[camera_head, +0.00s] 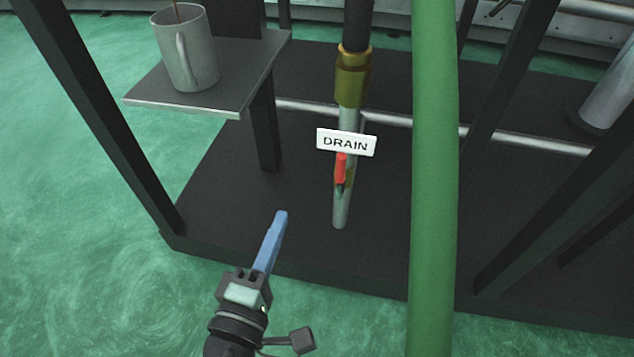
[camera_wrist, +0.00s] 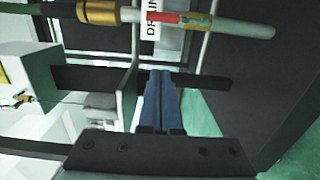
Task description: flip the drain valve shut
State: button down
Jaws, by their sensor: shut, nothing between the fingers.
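The drain valve's red lever (camera_head: 341,168) sits on a thin grey pipe (camera_head: 341,212) just below a white DRAIN sign (camera_head: 346,143). The lever appears to lie along the pipe. In the wrist view the red lever (camera_wrist: 165,17) and the sign (camera_wrist: 151,27) show at the top, with a green and yellow part beside the lever. My gripper (camera_head: 281,214) has blue fingers, shut together and empty. It is left of and below the lever in the head view, apart from it. In the wrist view the closed fingertips (camera_wrist: 159,73) point up toward the pipe, below the sign.
A brass fitting (camera_head: 352,79) tops the pipe. A thick green hose (camera_head: 434,180) hangs to its right. A small grey shelf (camera_head: 225,98) with a mug (camera_head: 187,50) juts out at upper left. Dark frame posts (camera_head: 100,115) stand on either side. The dark base plate (camera_head: 220,205) is bare near the gripper.

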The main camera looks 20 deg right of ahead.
aim_at(340, 178)
jog(key=shift+w+d, duration=0.1)
jog(key=w+d+b, duration=0.4)
jog(key=w+d, duration=0.2)
jog(key=d, duration=0.3)
jog(key=shift+w+d, duration=0.15)
jog(key=shift+d, duration=0.15)
